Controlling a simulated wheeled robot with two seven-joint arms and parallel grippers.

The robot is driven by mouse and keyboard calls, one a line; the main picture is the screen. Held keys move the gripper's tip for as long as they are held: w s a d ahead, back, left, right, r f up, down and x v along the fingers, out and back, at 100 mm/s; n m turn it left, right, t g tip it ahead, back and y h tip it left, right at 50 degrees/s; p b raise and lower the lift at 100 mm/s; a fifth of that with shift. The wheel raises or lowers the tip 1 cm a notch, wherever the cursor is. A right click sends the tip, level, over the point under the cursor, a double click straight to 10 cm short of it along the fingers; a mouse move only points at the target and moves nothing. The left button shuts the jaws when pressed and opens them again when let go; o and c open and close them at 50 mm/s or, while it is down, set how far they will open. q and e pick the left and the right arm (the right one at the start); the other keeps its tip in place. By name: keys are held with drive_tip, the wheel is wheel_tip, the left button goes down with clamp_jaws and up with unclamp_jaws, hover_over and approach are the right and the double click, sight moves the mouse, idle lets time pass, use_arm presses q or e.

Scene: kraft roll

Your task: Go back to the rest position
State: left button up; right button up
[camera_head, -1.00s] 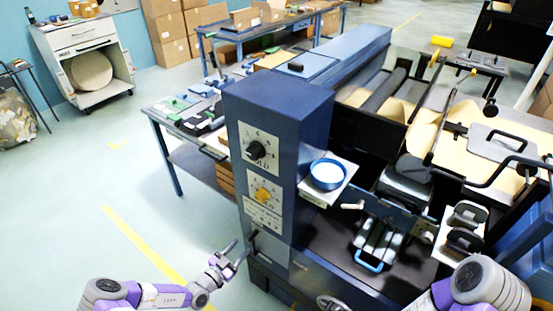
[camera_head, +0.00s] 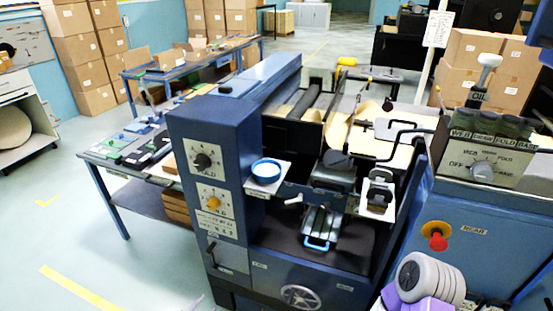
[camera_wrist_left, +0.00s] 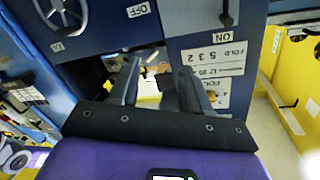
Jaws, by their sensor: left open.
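My left gripper (camera_wrist_left: 160,85) shows in the left wrist view with its two dark fingers apart and nothing between them. It points at the blue machine's front, where a label plate (camera_wrist_left: 212,72) and the words ON and OFF show. In the head view only a thin tip of it (camera_head: 196,302) may show at the bottom edge, in front of the machine (camera_head: 205,130). My right arm (camera_head: 430,282) comes in at the lower right; its gripper is out of the picture.
The machine front carries two dials (camera_head: 207,160), a blue-rimmed dish (camera_head: 266,171) and a handwheel (camera_head: 301,297). A control panel with a red knob (camera_head: 435,236) stands at the right. A worktable (camera_head: 130,170) stands behind at the left. The floor at the lower left is clear.

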use_arm(q)
drive_tip(key=s+d+f+m+g+h, duration=0.1)
drive_tip(key=s+d+m+g+h, duration=0.1)
drive_tip(key=s+d+m+g, duration=0.45)
drive_tip(key=s+d+f+m+g+h, duration=0.2)
drive_tip(key=d+m+g, duration=0.2)
drive_tip(key=d+m, duration=0.55)
drive_tip(key=s+a+n+g+y, duration=0.1)
drive_tip(key=s+n+y, duration=0.3)
drive_tip(key=n, duration=1.1)
drive_tip(key=s+f+n+g+y, duration=0.1)
drive_tip(key=s+n+g+y, duration=0.2)
drive_tip(key=s+n, duration=0.4)
drive_tip(key=n+y, duration=0.1)
drive_tip(key=n, duration=0.6)
drive_tip(key=shift+a+f+n+y, duration=0.15)
drive_tip(key=shift+a+n+y, duration=0.2)
drive_tip(key=shift+n+y, duration=0.05)
